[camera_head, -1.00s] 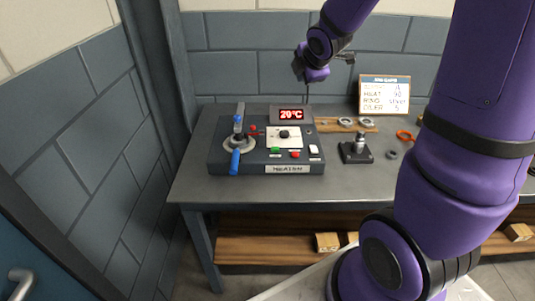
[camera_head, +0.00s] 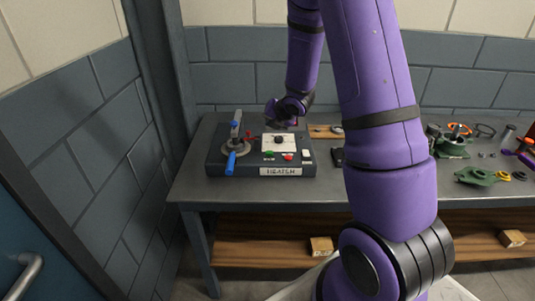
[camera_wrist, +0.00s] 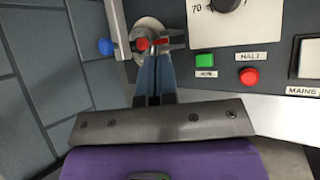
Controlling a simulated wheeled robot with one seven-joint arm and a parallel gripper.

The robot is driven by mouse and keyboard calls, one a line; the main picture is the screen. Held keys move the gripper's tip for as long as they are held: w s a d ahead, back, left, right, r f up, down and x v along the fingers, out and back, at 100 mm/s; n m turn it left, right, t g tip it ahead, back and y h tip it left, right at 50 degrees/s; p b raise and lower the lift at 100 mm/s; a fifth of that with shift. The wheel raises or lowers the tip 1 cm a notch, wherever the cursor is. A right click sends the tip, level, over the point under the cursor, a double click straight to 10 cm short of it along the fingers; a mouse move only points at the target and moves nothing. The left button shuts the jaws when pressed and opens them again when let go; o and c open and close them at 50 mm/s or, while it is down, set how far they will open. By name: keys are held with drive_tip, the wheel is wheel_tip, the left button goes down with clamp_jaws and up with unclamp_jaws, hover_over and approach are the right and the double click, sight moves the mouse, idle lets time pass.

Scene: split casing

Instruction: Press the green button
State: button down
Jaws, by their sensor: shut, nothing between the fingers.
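The green button (camera_head: 268,155) is on the front part of the dark control box (camera_head: 216,163), left of a red button (camera_head: 288,157). In the wrist view the green button (camera_wrist: 205,61) is square, with a small label below it, and the red button (camera_wrist: 249,77) is round under a HALT label. My gripper (camera_wrist: 154,62) is shut and empty; its fingertips appear left of the green button, apart from it in the picture, over the lever area. In the head view my gripper is above the back of the box, and its fingertips are hard to make out.
A white MAINS switch (camera_wrist: 309,58) is at the right, and a dial (camera_head: 279,140) on a white plate is behind the buttons. Green parts (camera_head: 475,176) lie far right on the bench.

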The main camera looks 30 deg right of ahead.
sight(271, 152)
drive_tip(key=shift+f, duration=0.1)
drive_tip(key=shift+f, duration=4.3)
drive_tip(key=shift+f, duration=0.15)
drive_tip(key=shift+f, duration=0.25)
drive_tip(key=shift+f, duration=0.5)
drive_tip(key=shift+r, duration=0.95)
drive_tip(key=shift+r, duration=2.5)
